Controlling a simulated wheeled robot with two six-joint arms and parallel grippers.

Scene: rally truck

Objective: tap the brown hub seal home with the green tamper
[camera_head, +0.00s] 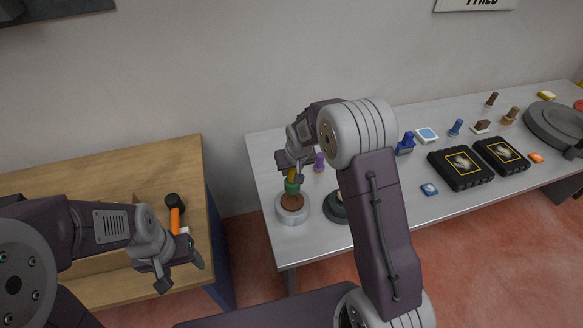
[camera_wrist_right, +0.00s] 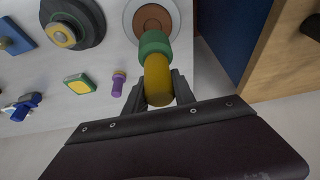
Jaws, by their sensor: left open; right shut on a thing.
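The brown hub seal (camera_head: 292,202) lies in a round grey hub (camera_head: 293,216) at the left end of the grey table. It also shows in the right wrist view (camera_wrist_right: 152,17). The green tamper (camera_head: 292,187) has a green head and a yellow handle; in the right wrist view its head (camera_wrist_right: 154,43) overlaps the near part of the seal. My right gripper (camera_head: 295,168) is shut on the yellow handle (camera_wrist_right: 158,80), with the tamper's head at the seal; contact cannot be told. My left gripper (camera_head: 183,272) is open and empty near the wooden bench's right edge.
A dark round part (camera_head: 336,207) stands just right of the hub, partly behind my right arm. A purple peg (camera_head: 319,162) stands behind. An orange-handled hammer (camera_head: 175,212) lies on the wooden bench (camera_head: 100,165). Black cases (camera_head: 461,168) and small tools lie farther right.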

